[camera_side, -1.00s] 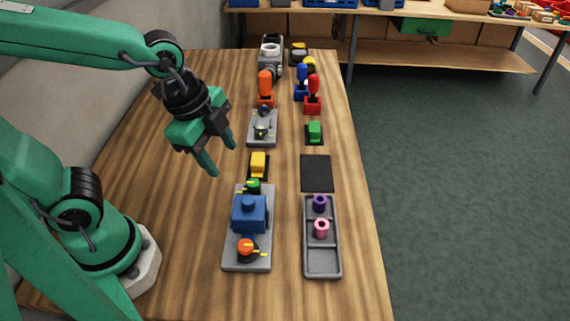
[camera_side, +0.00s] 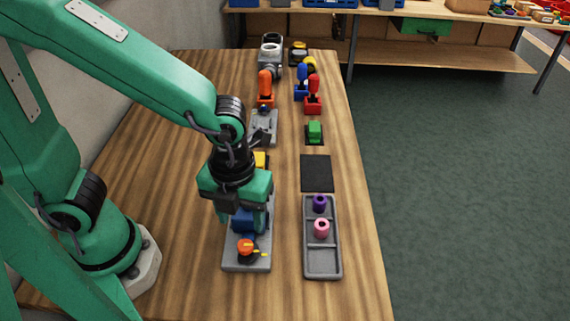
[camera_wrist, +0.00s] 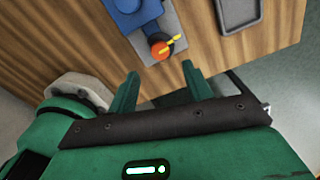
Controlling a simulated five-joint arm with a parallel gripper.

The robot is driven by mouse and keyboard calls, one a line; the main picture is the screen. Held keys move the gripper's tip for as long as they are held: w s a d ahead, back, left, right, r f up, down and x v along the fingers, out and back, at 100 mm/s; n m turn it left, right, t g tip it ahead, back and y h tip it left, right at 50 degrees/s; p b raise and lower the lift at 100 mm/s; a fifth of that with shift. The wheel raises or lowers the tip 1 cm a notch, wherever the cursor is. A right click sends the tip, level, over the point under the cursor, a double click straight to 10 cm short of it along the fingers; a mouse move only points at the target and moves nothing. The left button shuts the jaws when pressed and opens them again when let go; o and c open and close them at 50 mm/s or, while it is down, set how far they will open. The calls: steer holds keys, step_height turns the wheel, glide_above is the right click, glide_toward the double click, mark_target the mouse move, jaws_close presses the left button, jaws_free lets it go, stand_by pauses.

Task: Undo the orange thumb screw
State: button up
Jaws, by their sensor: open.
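The orange thumb screw (camera_side: 246,246) sits at the near end of a grey base plate (camera_side: 233,262), in front of a blue block (camera_side: 243,220). It has a yellow pointer, which points to the right in the side view. The screw also shows in the wrist view (camera_wrist: 161,51), upper middle, beyond the fingertips, with the blue block (camera_wrist: 130,14) behind it. My gripper (camera_wrist: 158,82) is open and empty, its two fingers apart.
A grey tray (camera_side: 323,262) with a purple ring (camera_side: 320,203) and a pink ring (camera_side: 322,228) lies to the right. A black pad (camera_side: 317,173) lies behind it. Red (camera_side: 313,95) and orange (camera_side: 265,88) handles stand farther back. The table front is clear.

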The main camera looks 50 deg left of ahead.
mark_target(245, 244)
steer(key=shift+f, duration=0.15)
steer(key=shift+f, duration=3.75)
steer(key=c, duration=1)
